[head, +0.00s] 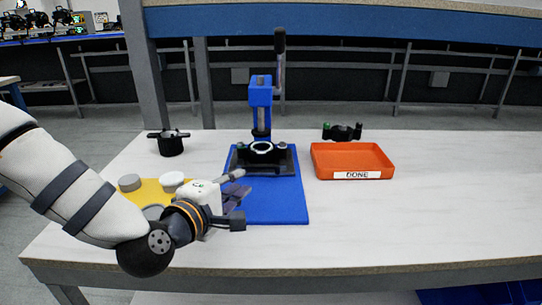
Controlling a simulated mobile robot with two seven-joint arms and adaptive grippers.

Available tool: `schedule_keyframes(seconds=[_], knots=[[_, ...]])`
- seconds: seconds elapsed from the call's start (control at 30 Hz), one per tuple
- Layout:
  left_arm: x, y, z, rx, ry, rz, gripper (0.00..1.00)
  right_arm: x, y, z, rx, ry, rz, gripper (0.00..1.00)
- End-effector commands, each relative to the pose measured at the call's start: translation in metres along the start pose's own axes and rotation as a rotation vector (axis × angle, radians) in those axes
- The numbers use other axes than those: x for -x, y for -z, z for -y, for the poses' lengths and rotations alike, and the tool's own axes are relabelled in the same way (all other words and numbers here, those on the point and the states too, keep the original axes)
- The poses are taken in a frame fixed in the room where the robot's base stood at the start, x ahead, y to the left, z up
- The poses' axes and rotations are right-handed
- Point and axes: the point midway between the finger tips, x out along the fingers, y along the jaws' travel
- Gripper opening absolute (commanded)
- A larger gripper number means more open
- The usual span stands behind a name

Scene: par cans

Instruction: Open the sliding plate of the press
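The press (260,92) is a blue column with a black upright lever (280,62), standing at the back of a blue base board (285,208). Its black sliding plate (280,163) sits low in front of the column and carries a part with a pale ring (262,147). My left gripper (238,198) is over the left edge of the blue board, in front of and left of the plate, apart from it. Its fingers look spread, with nothing seen held between them. The arm and gripper hide part of the board. My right gripper is not in view.
A yellow mat (150,194) with a grey disc (129,182) and a white disc (172,180) lies partly under my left arm. A black pot-like part (171,142) stands behind. An orange tray (350,158) labelled DONE and a black part (342,132) are right. The table's right side is clear.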

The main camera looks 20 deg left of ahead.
Motion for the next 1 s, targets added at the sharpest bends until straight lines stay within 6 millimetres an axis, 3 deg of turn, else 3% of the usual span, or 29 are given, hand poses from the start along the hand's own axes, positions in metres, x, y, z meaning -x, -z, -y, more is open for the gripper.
schedule_keyframes(seconds=[0.13,0.3,0.5,0.67,0.9,1.0], knots=[[-0.021,0.0,0.002,-0.004,0.0,0.0,0.18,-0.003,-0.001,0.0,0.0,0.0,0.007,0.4],[-0.065,0.0,0.003,-0.004,0.001,0.0,0.18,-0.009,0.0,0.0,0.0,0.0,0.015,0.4],[-0.106,0.0,0.003,-0.002,0.002,-0.001,0.18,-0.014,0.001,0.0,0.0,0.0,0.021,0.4],[-0.119,0.0,0.002,-0.001,0.002,0.0,0.18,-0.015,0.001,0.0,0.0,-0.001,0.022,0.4],[-0.12,0.0,0.001,-0.001,0.002,0.0,0.18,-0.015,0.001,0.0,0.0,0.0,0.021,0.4],[-0.12,0.0,0.001,-0.001,0.002,0.0,0.0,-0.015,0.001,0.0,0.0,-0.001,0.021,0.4]])
